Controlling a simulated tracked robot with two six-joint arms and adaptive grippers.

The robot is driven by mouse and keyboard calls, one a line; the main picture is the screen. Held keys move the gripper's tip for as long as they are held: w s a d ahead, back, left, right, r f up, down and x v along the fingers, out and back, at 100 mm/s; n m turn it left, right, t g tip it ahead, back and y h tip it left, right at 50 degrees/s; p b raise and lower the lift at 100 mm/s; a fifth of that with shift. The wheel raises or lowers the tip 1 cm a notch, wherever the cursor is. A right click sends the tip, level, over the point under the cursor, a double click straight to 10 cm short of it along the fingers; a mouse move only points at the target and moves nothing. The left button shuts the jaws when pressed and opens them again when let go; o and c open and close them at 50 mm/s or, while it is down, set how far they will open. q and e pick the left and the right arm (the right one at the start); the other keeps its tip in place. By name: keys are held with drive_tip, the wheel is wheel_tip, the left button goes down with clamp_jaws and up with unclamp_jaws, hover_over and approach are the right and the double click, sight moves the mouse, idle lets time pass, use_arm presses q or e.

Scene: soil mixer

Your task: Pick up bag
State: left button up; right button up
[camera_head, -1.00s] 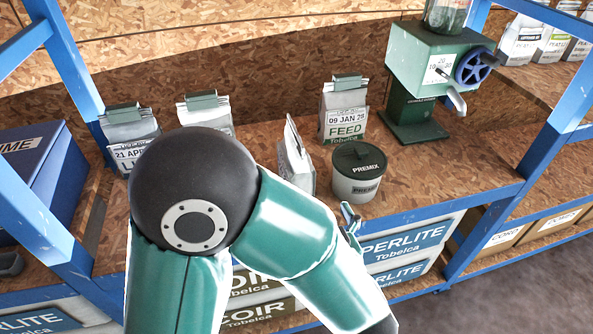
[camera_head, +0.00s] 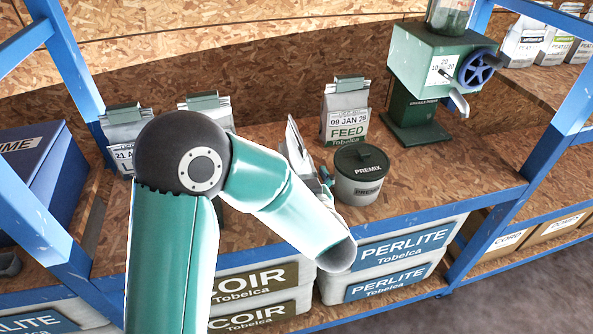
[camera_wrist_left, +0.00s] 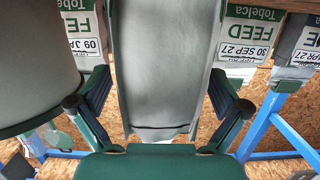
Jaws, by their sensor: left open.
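A pale bag (camera_head: 294,148) stands edge-on on the shelf, left of the premix tub, partly hidden by my left arm. My left gripper (camera_head: 325,175) is at its right side, small and mostly hidden behind the forearm. In the left wrist view, the open fingers of the left gripper (camera_wrist_left: 160,92) lie on either side of a plain grey bag panel (camera_wrist_left: 165,50), with gaps between finger and panel. Contact is not visible. Another bag, labelled FEED 09 JAN 28 (camera_head: 345,112), stands further back. My right gripper is not in view.
The lidded premix tub (camera_head: 358,180) stands close on the right of the gripper. A green machine with a blue wheel (camera_head: 425,65) stands at the back right. Two clipped bags (camera_head: 122,125) (camera_head: 205,108) stand at the left. Blue rack posts (camera_head: 565,115) frame the shelf.

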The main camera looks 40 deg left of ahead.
use_arm(q)
drive_tip(key=shift+w+a, duration=0.2)
drive_tip(key=shift+a, duration=0.05)
drive_tip(key=c, duration=1.7)
drive_tip(key=shift+r, duration=0.1)
wheel_tip(320, 180, up, 20)
drive_tip(key=p, duration=0.5)
